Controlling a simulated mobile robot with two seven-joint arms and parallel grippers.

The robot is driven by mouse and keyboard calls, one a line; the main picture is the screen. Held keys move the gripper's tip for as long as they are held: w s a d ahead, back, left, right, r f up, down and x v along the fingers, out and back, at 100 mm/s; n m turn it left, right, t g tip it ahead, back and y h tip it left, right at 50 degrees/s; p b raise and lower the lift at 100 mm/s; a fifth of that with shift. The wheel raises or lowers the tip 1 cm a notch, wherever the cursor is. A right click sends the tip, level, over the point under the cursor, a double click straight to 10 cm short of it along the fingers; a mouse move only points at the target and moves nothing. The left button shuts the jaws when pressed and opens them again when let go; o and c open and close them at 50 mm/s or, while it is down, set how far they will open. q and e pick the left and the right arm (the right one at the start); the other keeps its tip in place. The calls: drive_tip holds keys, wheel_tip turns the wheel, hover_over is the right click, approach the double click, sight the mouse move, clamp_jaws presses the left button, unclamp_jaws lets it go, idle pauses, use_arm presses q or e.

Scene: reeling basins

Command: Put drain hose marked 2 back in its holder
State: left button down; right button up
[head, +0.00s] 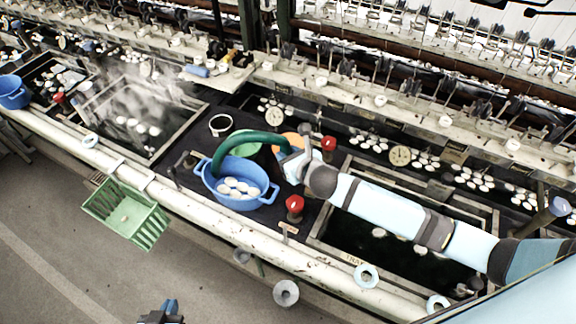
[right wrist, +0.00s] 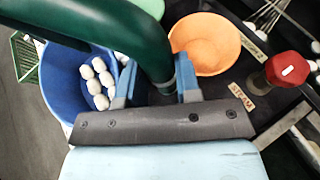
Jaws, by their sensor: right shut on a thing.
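My right gripper (head: 287,156) is shut on a thick dark green hose (head: 246,137). The hose arches from the gripper to the left, and its lower left end hangs over the blue tub (head: 273,187), which holds several white cocoons. In the right wrist view the hose (right wrist: 150,45) passes between the two blue fingers (right wrist: 155,85). No number 2 can be read on the hose, and I cannot tell which fitting is its holder. My left gripper (head: 162,315) shows only partly at the bottom edge, away from the bench; its opening is unclear.
An orange bowl (right wrist: 205,42) stands beside the hose, near a red knob (right wrist: 287,68). Another red knob (head: 294,204) stands right of the tub. A green basket (head: 125,213) and funnels (head: 286,292) are along the front rail. A water basin (head: 385,265) lies under my right arm.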

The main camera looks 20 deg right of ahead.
drive_tip(key=shift+f, duration=2.3)
drive_tip(key=shift+f, duration=0.15)
drive_tip(key=o, duration=0.9)
drive_tip(key=shift+o, duration=0.2)
